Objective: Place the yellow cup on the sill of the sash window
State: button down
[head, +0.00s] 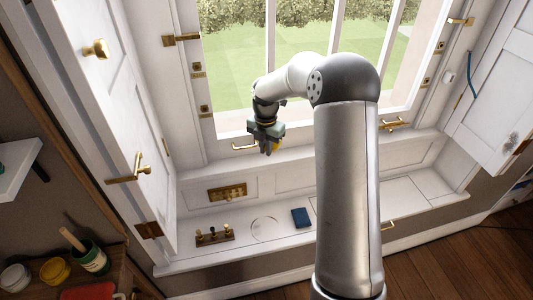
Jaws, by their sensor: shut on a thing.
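My gripper (267,151) hangs in front of the lower part of the sash window (237,80), fingers pointing down. It is shut on a small yellow thing (278,146), which looks like the yellow cup. The fingers hide most of the cup, so its tilt cannot be told. The white sill (212,168) runs as a narrow ledge below the window. The cup appears in front of or above this ledge; I cannot tell the gap between them.
The lower window seat (190,257) holds a brass-and-dark peg stand (214,236), a pale disc (264,229) and a blue book (300,217). Open shutters (90,110) flank the window. A shelf at lower left holds a yellow pot (55,271) and a green tin (93,260).

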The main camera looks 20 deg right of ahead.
jog(key=w+f, duration=0.1)
jog(key=f, duration=0.1)
jog(key=w+f, duration=0.2)
jog(key=shift+w+d, duration=0.1)
jog(key=shift+w, duration=0.05)
jog(key=shift+f+p, duration=0.3)
jog(key=shift+f, duration=1.2)
jog(key=shift+f, duration=0.2)
jog(key=c, duration=1.5)
grip_release()
jog(key=shift+r, duration=0.1)
